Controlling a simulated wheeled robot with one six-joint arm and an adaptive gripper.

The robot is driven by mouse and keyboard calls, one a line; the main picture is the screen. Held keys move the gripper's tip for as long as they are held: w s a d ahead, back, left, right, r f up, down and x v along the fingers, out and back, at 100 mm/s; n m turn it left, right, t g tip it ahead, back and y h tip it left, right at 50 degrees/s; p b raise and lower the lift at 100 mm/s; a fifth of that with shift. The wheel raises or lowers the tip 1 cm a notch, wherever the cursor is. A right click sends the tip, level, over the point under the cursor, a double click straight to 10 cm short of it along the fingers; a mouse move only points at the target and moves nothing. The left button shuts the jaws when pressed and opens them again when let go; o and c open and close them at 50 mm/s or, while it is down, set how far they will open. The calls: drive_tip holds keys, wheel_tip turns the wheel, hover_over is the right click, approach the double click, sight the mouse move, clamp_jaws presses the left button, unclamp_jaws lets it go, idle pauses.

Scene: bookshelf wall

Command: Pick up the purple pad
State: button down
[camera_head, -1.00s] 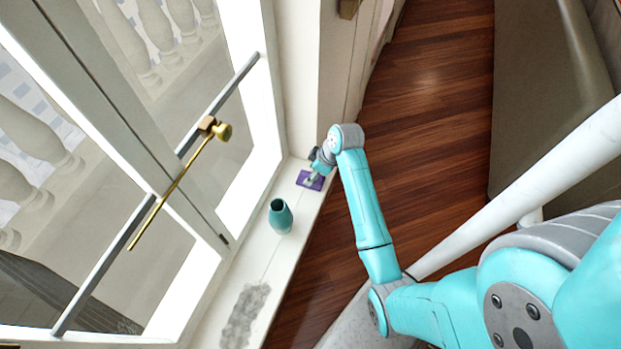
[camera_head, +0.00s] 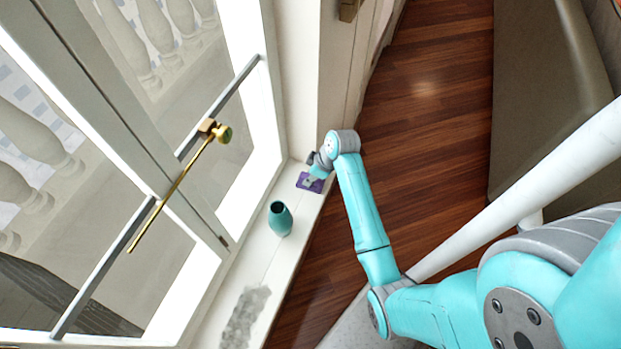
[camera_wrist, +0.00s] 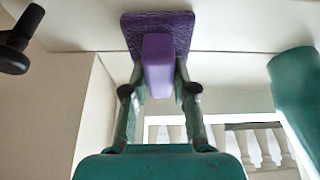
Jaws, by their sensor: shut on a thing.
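The purple pad (camera_head: 303,183) is at the far end of the white window sill. In the wrist view the purple pad (camera_wrist: 183,27) shows a flat textured plate with a raised smooth purple block on it. My gripper (camera_wrist: 160,75) has a finger on each side of this block and is shut on it. In the head view my gripper (camera_head: 312,180) is over the pad and hides part of it. The plate looks flat against the sill; I cannot tell whether there is a gap.
A teal vase (camera_head: 280,220) stands on the sill (camera_head: 262,250) nearer to me, and it shows at the right in the wrist view (camera_wrist: 298,85). A grey patch (camera_head: 244,318) marks the sill's near end. The window with its brass handle (camera_head: 175,185) is on the left.

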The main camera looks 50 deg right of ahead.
wheel_tip(320, 180, up, 10)
drive_tip(key=shift+f, duration=0.1)
drive_tip(key=c, duration=1.5)
unclamp_jaws()
drive_tip(key=c, duration=0.4)
clamp_jaws()
